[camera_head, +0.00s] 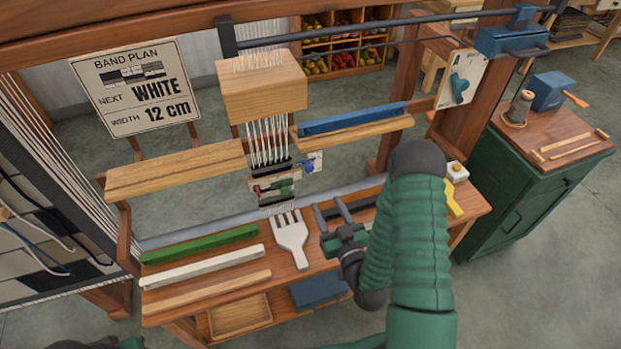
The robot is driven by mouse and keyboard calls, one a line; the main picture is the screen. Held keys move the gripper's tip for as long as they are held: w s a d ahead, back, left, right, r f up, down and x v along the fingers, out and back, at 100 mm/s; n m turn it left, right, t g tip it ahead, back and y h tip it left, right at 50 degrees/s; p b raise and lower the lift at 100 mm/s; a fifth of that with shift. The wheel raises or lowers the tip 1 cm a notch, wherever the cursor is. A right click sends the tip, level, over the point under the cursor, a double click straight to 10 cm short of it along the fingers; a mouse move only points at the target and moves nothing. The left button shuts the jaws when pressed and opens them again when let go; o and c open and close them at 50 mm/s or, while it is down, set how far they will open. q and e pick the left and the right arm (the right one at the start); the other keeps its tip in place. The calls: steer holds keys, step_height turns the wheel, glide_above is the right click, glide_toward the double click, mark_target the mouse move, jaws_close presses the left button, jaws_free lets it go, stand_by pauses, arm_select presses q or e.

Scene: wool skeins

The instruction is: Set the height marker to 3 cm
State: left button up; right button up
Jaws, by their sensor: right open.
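I cannot surely tell which part is the height marker. A small pale plate with a blue knob (308,166) sits just right of the hanging white threads. Its scale, if any, is too small to read. A small green and red piece (274,188) is in the dark frame below the threads. My right gripper (332,212) is open and empty. It is over the bench, right of the white comb-like fork (291,238) and below and right of the knob plate. My left gripper is out of view; only a bit of dark green arm shows at the bottom left.
The wooden bench (205,290) carries a green bar (199,243), a white bar (202,267) and a wooden bar. A blue bar (352,118) lies on the right shelf. A sign (138,88) reads "BAND PLAN, NEXT WHITE, WIDTH 12 cm". A green cabinet (510,185) stands right.

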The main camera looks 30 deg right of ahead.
steer(key=b, duration=0.5)
glide_toward(310, 170)
steer(key=b+x, duration=0.5)
steer(key=x, duration=0.3)
steer(key=shift+w+r, duration=0.1)
steer(key=shift+w, duration=0.05)
steer(key=shift+c, duration=0.2)
jaws_close()
stand_by(0.5)
